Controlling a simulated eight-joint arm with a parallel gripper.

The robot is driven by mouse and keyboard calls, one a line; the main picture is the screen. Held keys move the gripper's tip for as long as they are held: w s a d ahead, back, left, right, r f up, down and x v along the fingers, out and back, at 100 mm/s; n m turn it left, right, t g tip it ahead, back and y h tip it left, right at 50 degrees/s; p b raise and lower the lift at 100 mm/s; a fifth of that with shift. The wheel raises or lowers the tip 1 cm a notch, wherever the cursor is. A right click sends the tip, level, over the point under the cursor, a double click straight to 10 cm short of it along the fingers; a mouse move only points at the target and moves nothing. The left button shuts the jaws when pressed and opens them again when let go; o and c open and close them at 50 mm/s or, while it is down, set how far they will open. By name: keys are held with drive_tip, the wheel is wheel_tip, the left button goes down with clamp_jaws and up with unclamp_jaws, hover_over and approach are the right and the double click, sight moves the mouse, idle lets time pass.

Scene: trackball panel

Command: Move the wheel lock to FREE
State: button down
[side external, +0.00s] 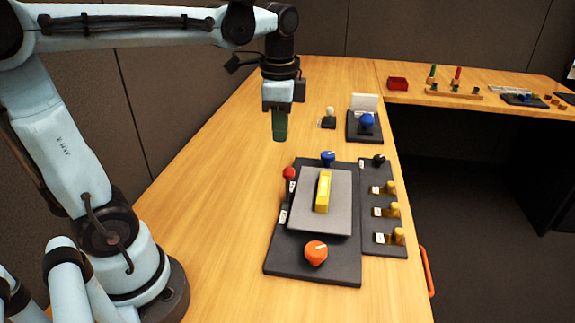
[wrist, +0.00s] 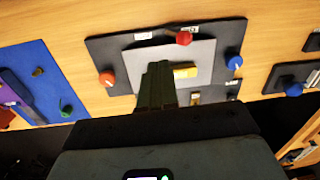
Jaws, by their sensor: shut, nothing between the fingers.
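A dark panel (side external: 275,262) lies on the table with a grey plate (side external: 335,220) bearing a yellow block (side external: 323,192). Around the plate are a red knob (side external: 289,174) by white labels, a blue knob (side external: 328,158) and an orange knob (side external: 316,252). They show in the wrist view as red (wrist: 183,38), blue (wrist: 234,63) and orange (wrist: 106,79). I cannot tell which control is the wheel lock; the label text is too small to read. My gripper (side external: 280,136) points down, shut and empty, above the table behind the panel; its fingers (wrist: 155,68) cover part of the plate in the wrist view.
A narrow side panel (side external: 384,246) at the right carries a black knob (side external: 378,160) and several yellow knobs. Behind stand a white knob (side external: 330,113) and a blue knob on a dark base (side external: 361,136). A red bin (side external: 397,83) sits farther back. The table left of the panel is clear.

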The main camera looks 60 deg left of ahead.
sight(284, 174)
drive_tip(key=s+d+f+m+t+y, duration=0.1)
drive_tip(key=s+d+f+m+t, duration=0.15)
drive_tip(key=s, duration=0.25)
drive_tip(key=w+a+f+m, duration=0.1)
drive_tip(key=w+a+f, duration=0.3)
drive_tip(key=f, duration=0.6)
drive_tip(key=shift+w+t, duration=0.45)
drive_tip(key=shift+w, duration=0.55)
drive_tip(key=shift+a+m, duration=0.1)
drive_tip(key=shift+m, duration=0.15)
drive_tip(key=shift+w+a+g+h, duration=0.4)
drive_tip(key=shift+w+a+g, duration=0.25)
drive_tip(key=shift+w, duration=0.2)
